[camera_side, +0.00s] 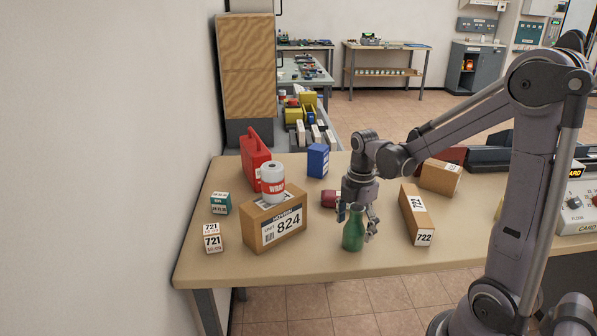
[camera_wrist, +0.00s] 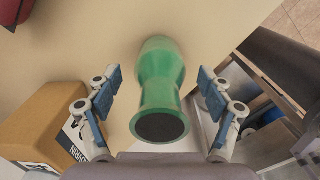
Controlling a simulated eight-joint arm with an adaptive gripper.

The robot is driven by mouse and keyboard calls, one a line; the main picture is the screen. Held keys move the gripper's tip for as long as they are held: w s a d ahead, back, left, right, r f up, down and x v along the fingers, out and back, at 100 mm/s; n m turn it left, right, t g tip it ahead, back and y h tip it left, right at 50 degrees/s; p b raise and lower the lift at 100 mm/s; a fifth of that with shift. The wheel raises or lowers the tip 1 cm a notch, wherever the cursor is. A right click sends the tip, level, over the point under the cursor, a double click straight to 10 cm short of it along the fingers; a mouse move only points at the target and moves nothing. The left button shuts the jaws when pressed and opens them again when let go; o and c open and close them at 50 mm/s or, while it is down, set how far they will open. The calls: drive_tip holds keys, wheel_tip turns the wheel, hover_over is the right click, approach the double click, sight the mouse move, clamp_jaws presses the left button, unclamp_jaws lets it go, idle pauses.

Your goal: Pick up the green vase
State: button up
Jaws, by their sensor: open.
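The green vase (camera_side: 353,232) stands upright on the tan table near its front edge, with a narrow neck and a wider body. My gripper (camera_side: 357,222) is right over it, pointing down, with its fingers spread to either side of the vase. In the wrist view the green vase (camera_wrist: 160,90) shows its dark round mouth and lies between the two blue-padded fingers of my gripper (camera_wrist: 158,98). A gap shows between each finger and the vase there, so the gripper is open and not touching it.
A long box marked 722 (camera_side: 416,215) lies close on the right. A dark red object (camera_side: 331,199) lies just behind the gripper. The table's front edge (camera_side: 330,275) is near the vase.

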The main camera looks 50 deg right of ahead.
drive_tip(key=c, duration=1.4)
drive_tip(key=shift+r, duration=0.1)
